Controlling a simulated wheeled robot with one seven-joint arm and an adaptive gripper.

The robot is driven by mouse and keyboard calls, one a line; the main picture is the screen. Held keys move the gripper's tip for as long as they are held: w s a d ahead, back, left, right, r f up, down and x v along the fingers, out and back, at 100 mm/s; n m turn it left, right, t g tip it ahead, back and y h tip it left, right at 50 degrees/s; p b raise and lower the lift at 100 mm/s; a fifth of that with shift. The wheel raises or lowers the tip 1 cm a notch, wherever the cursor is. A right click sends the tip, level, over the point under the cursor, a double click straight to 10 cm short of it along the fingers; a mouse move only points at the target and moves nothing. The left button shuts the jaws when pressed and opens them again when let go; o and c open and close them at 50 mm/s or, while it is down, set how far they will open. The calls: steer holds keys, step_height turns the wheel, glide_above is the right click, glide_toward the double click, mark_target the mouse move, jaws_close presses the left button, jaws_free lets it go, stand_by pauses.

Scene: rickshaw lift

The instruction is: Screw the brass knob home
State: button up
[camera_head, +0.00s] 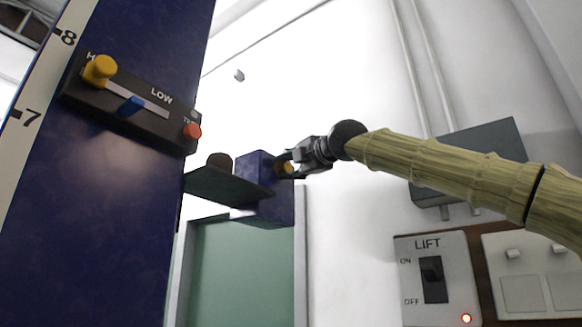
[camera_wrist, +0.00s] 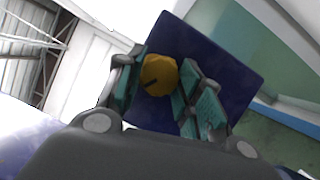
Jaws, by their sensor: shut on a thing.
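The brass knob (camera_wrist: 158,75) is a yellow faceted knob with a dark line on its face, on the end of a dark blue block (camera_wrist: 213,62). In the head view the knob (camera_head: 286,167) shows partly between the fingers, at the right side of the block (camera_head: 262,200). My gripper (camera_head: 293,163) comes from the right and is shut on the knob. In the wrist view its teal-padded fingers (camera_wrist: 155,84) stand on either side of the knob. The knob's shaft and any gap behind it are hidden.
A blue column (camera_head: 120,200) with a scale stands at the left. It carries a slider panel with a yellow knob (camera_head: 100,69), a blue slider and a red button (camera_head: 192,131). A dark plate (camera_head: 225,188) adjoins the block. A LIFT switch panel (camera_head: 436,280) is at lower right.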

steer(key=o, duration=1)
steer(key=shift+o, duration=0.2)
steer(key=shift+s, duration=0.1)
steer(key=v, duration=1.2)
